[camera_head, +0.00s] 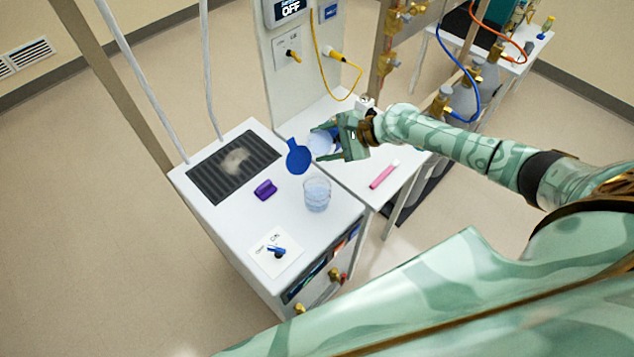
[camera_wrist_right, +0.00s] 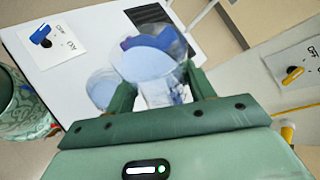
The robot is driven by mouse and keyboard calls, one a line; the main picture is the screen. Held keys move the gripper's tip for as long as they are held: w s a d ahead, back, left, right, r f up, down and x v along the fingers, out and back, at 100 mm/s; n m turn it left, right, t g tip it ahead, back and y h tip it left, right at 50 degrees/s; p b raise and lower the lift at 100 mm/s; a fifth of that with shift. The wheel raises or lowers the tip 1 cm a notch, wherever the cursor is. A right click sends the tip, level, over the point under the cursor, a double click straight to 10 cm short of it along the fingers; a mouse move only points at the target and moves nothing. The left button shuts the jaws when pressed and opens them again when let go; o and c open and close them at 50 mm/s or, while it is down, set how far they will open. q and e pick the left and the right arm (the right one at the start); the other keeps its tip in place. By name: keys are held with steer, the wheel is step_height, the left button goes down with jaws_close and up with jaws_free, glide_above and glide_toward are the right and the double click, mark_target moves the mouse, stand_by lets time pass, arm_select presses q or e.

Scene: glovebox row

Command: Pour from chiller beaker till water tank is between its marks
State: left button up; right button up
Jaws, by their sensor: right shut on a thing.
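A clear round vessel (camera_head: 317,194) with pale blue water stands on the white chiller top; it looks like the water tank, and its marks are too small to read. It also shows in the wrist view (camera_wrist_right: 101,88), left of the held beaker. My right gripper (camera_head: 328,143) is shut on a clear beaker (camera_head: 320,141) with bluish contents, behind the tank in the head view. In the wrist view this beaker (camera_wrist_right: 150,62) is between the fingers (camera_wrist_right: 155,95); its tilt is hard to judge. A blue round piece with a tab (camera_head: 298,157) is beside it. My left gripper is not in view.
A purple object (camera_head: 265,189) and a dark grille (camera_head: 233,165) are on the chiller top. A blue switch (camera_head: 277,251) is near its front. A pink stick (camera_head: 384,174) lies on the adjoining white table. A yellow cable (camera_head: 318,65) hangs from the panel behind.

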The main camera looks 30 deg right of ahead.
steer(key=shift+w, duration=0.1)
steer(key=shift+r, duration=0.1)
stand_by(0.3)
steer(key=shift+r+n+t+h+p, duration=0.3)
steer(key=shift+n+p, duration=0.1)
steer(key=shift+p, duration=0.25)
stand_by(0.9)
steer(key=shift+f+n+t+h, duration=0.4)
steer(key=shift+n, duration=0.1)
stand_by(1.8)
steer(key=shift+f+n+t+h, duration=0.3)
steer(key=shift+f+n+t, duration=0.1)
steer(key=shift+n+t, duration=0.15)
stand_by(3.2)
